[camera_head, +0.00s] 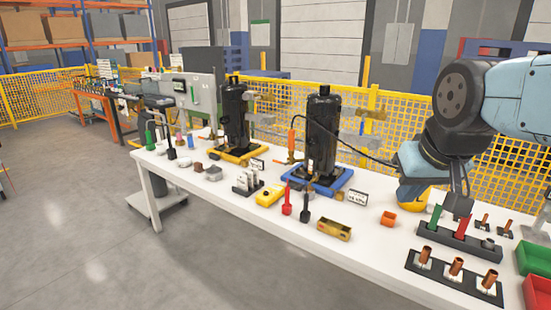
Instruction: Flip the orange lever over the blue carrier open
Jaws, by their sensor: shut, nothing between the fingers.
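The blue carrier (342,189) is on the white table and bears a tall black compressor (322,140). A slim orange lever (291,140) stands about upright at the compressor's left, above the carrier's left side, with brass-coloured fittings below it. Whether it is latched is too small to tell. My gripper (458,208) is at the right, pointing down over the dark holder with the green and red handles. It is shut and empty, well to the right of the lever. My arm comes in from the right edge.
A yellow carrier (241,154) with a second black compressor stands to the left. Red and black tools, a yellow box (269,195) and a brass tray (333,230) lie along the front. A dark rack (455,276) holds copper fittings. A yellow mesh fence (390,115) runs behind.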

